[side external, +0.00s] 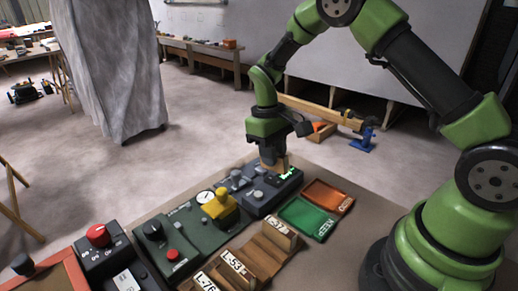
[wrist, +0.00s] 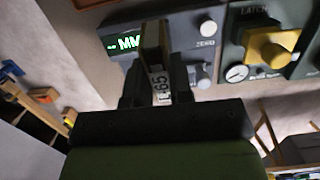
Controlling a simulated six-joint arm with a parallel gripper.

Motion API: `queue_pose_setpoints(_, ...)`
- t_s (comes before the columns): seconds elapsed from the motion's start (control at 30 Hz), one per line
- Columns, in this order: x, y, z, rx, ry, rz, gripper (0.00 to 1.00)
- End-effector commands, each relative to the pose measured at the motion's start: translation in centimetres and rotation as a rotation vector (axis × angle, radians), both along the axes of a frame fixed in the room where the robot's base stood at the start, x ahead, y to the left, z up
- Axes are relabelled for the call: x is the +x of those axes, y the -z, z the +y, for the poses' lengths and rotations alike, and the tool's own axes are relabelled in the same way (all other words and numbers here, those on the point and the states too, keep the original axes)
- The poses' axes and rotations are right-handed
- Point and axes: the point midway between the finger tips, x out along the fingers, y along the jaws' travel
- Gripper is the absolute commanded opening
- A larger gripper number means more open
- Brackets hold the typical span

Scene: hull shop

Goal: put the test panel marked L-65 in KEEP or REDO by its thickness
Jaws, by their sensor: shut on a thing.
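My gripper (side external: 270,160) is shut on a tan panel (wrist: 153,42), whose label reads "65" in the wrist view. In the side view the panel (side external: 273,168) is held at the grey gauge unit (side external: 262,200). Whether it touches the gauge is unclear. The gauge display (wrist: 124,43) is lit green and shows dashes and "MM", with no number. My gripper also shows in the wrist view (wrist: 152,88).
A wooden rack (side external: 250,252) holds several panels, with labels like L-53 and L-76. Beside it stands a green unit with a dial and yellow latch (side external: 220,208). A box with a red knob (side external: 98,236) is at the lower left.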

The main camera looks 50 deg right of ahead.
Motion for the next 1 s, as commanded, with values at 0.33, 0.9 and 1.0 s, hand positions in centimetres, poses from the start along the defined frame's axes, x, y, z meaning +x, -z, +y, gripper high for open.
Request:
queue_pose_setpoints(0.33,-8.1,-1.0,1.2,-0.006,-0.002,0.198,0.00)
queue_pose_setpoints(0.9,-8.6,3.9,1.2,-0.006,-0.002,0.213,0.00)
queue_pose_setpoints(1.0,-8.6,4.7,1.2,-0.006,-0.001,0.212,0.00)
